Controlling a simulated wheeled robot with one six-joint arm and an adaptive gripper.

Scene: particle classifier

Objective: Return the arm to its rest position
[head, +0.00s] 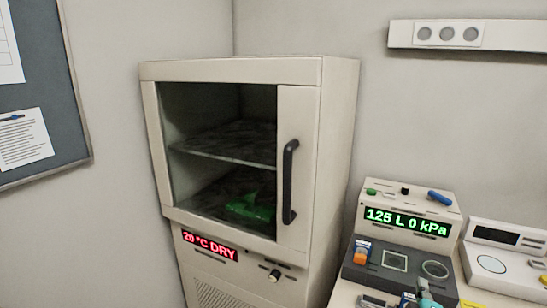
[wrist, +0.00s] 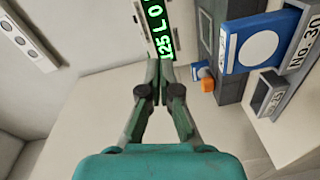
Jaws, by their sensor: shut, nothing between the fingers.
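My gripper (wrist: 160,70) shows in the wrist view with its two dark green fingers together at the tips and nothing between them. The teal gripper body fills the bottom middle of that view. The fingertips appear just below a green-lit display (wrist: 155,28) in the picture; I cannot tell how far apart they are. The instrument (head: 402,213) with the display reading 125 L 0 kPa stands at the right.
A cabinet (head: 340,150) with a dark handle (head: 290,182) appears closed, with a green object (head: 250,208) inside. A white device (head: 508,260) stands at the far right. A blue-framed part (wrist: 258,45) and an orange piece (wrist: 208,85) lie right of my fingers.

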